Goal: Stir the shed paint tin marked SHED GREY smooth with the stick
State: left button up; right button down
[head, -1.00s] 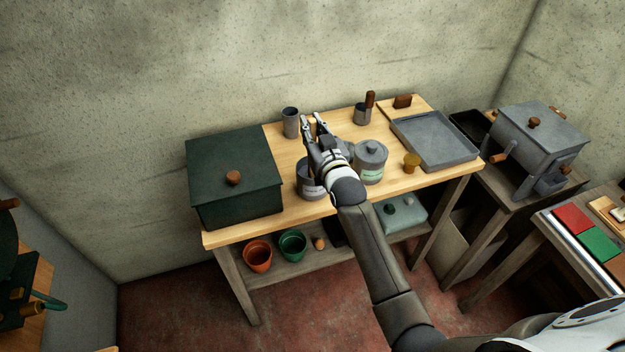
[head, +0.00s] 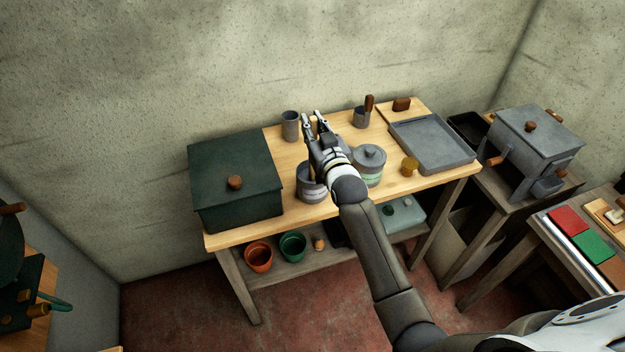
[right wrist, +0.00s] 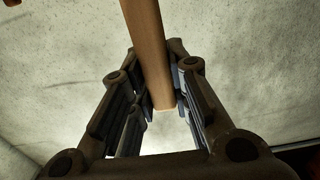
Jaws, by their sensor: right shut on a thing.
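My right gripper (head: 312,118) is over the wooden bench, above an open grey tin (head: 312,194) with a pale label. In the right wrist view the gripper (right wrist: 162,100) is shut on a flat wooden stick (right wrist: 147,45). A second grey tin (head: 368,170), with a lid and a label, stands just right of the open one. Both labels are too small to read. My left gripper is not in view.
A dark green box (head: 235,175) stands at the bench's left. Behind are a grey cup (head: 290,126) and a pot (head: 361,118) with a brown handle. A grey tray (head: 432,146) and a small amber jar (head: 409,167) are to the right.

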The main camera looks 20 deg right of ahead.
notch_tip(320, 180, up, 7)
jog(key=p, duration=0.5)
jog(key=shift+f, duration=0.2)
jog(key=shift+r+p, duration=0.8)
jog(key=shift+r, duration=0.25)
jog(key=shift+f, duration=0.1)
